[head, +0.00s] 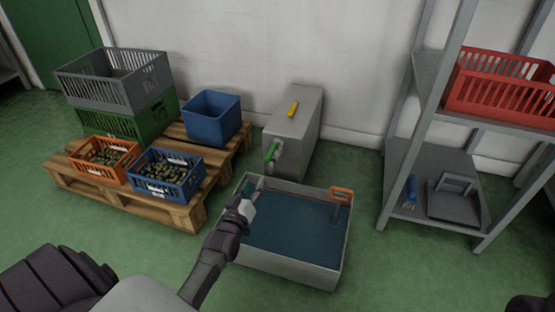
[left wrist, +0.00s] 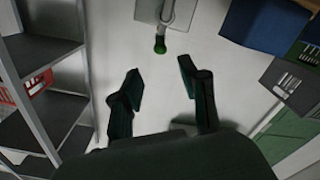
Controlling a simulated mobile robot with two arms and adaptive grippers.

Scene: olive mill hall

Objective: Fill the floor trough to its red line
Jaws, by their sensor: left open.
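The grey floor trough (head: 285,279) stands on the green floor with dark blue water (head: 290,235) in it. A thin reddish line shows faintly on its inner back wall, above the water. Behind it a grey block (head: 303,130) carries a spout with a green part (head: 271,152) and a yellow lever (head: 293,108) on top. I cannot make out a stream. My left gripper (head: 250,190) is over the trough's back left corner, below the spout. In the left wrist view its fingers (left wrist: 160,72) are open and empty, with the green part (left wrist: 160,44) ahead, apart from them.
An orange-handled item (head: 341,193) stands at the trough's back right corner. A pallet (head: 190,215) with olive crates and a blue bin (head: 212,116) is at left. A metal shelf (head: 383,190) with a red crate (head: 500,85) is at right. Floor between trough and shelf is clear.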

